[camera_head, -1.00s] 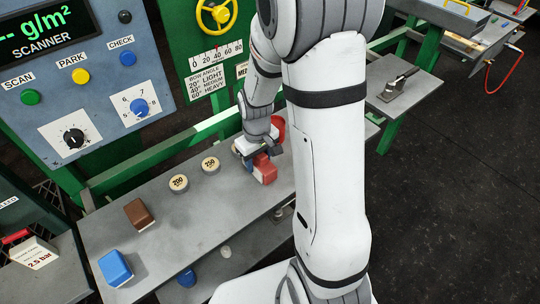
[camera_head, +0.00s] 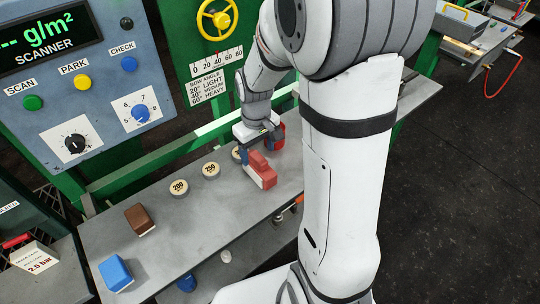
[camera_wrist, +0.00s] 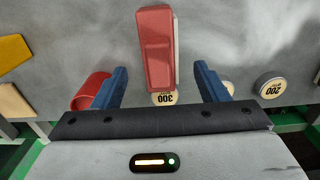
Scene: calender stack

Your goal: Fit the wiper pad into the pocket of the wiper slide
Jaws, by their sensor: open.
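A red block with a pale base (camera_head: 264,179), one of several blocks that could be the wiper pad, rests on the grey shelf (camera_head: 205,226). It also shows in the wrist view (camera_wrist: 155,45), upright between the fingers. My gripper (camera_wrist: 160,68) is open, with one blue finger on each side of the block and a gap on both sides. In the head view my gripper (camera_head: 258,142) is just behind the block. A brown block (camera_head: 140,218) and a blue block (camera_head: 115,271) lie farther left. I cannot make out the wiper slide or its pocket; my arm covers part of the view.
Round weights (camera_head: 180,188) stand left of the red block, and one marked 300 (camera_wrist: 164,98) is close by the fingers. A red cup (camera_wrist: 91,91) is beside one finger. The control panel (camera_head: 95,105) rises behind the shelf. The shelf's front middle is clear.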

